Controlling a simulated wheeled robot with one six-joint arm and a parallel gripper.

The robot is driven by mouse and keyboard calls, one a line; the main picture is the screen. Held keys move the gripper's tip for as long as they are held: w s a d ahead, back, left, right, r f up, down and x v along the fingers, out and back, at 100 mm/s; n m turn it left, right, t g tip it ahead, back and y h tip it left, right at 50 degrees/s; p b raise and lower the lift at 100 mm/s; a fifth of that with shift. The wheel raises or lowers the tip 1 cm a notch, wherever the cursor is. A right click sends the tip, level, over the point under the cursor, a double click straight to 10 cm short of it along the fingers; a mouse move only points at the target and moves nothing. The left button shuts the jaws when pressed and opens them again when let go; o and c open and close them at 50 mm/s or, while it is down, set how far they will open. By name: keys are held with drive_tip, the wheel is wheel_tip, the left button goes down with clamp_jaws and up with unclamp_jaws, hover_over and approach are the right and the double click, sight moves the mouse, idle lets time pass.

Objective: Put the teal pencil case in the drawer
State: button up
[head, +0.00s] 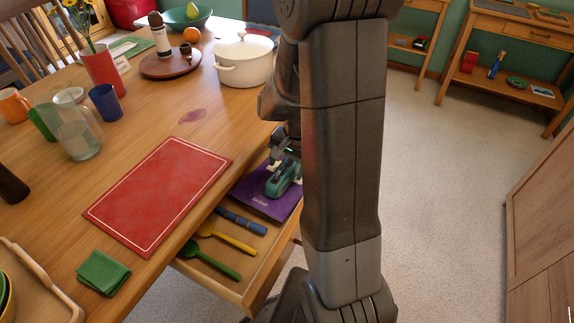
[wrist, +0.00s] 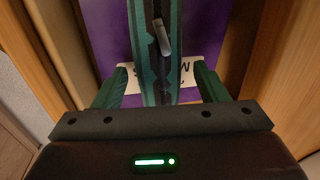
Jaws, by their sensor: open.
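The teal pencil case (head: 284,180) is inside the open drawer (head: 268,270), lying on a purple book (head: 262,198). In the wrist view the case (wrist: 153,55) runs lengthwise with its dark zip and grey pull facing up. My gripper (wrist: 157,84) is open, with one green finger on each side of the case; I cannot tell whether either finger touches it. In the head view my arm hides part of the drawer and most of the gripper.
The drawer also holds a blue patterned item (head: 241,221), a yellow spoon (head: 228,239) and a green spoon (head: 212,261). The table above carries a red mat (head: 158,195), a white pot (head: 243,62) and a glass pitcher (head: 77,130). Open floor lies to the right.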

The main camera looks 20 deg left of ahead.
wheel_tip(320, 180, up, 12)
drive_tip(key=d+p, duration=0.2)
drive_tip(key=shift+d+f, duration=0.2)
drive_tip(key=shift+f, duration=0.05)
drive_tip(key=shift+s, duration=0.1)
idle(0.9)
